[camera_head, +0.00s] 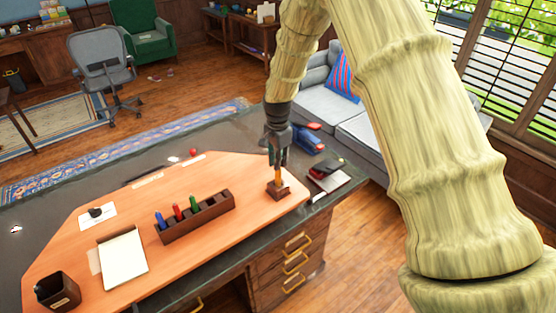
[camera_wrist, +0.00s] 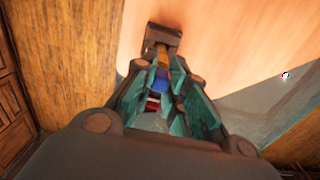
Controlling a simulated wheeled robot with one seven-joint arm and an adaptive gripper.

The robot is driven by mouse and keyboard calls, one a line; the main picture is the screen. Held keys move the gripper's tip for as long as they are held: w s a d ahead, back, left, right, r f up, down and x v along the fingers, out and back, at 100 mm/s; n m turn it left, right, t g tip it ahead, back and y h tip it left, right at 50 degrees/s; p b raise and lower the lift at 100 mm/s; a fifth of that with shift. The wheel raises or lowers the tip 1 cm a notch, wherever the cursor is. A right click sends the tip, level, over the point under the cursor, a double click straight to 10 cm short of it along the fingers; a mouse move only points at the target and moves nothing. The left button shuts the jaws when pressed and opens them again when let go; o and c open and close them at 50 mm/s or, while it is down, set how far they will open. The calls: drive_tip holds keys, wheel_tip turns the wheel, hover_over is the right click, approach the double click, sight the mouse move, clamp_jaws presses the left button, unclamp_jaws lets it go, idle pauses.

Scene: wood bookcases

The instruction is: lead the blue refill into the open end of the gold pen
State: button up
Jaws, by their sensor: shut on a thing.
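The gold pen (camera_head: 278,174) stands upright in a small dark wooden block (camera_head: 278,190) near the right end of the desk. It also shows in the wrist view (camera_wrist: 162,56), just beyond my fingertips. My gripper (camera_head: 278,158) points down directly above the pen. Its teal fingers (camera_wrist: 161,76) are shut on a blue piece (camera_wrist: 161,81), which looks like the blue refill. In the wrist view the blue piece lines up with the gold pen's end and looks close to it. The fingers hide the joint, so I cannot tell whether the refill is inside the pen.
A dark wooden rack (camera_head: 208,222) left of the block holds blue, red and green upright pieces. A notepad (camera_head: 123,258), a dark cup (camera_head: 57,291) and a blue-and-red object (camera_head: 306,139) are on the desk. Dark items (camera_head: 327,171) lie right of the block. Bare desk surrounds the block's front.

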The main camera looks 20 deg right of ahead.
drive_tip(key=shift+f, duration=0.35)
idle(0.6)
drive_tip(key=o, duration=0.8)
wheel_tip(320, 180, up, 12)
idle(0.3)
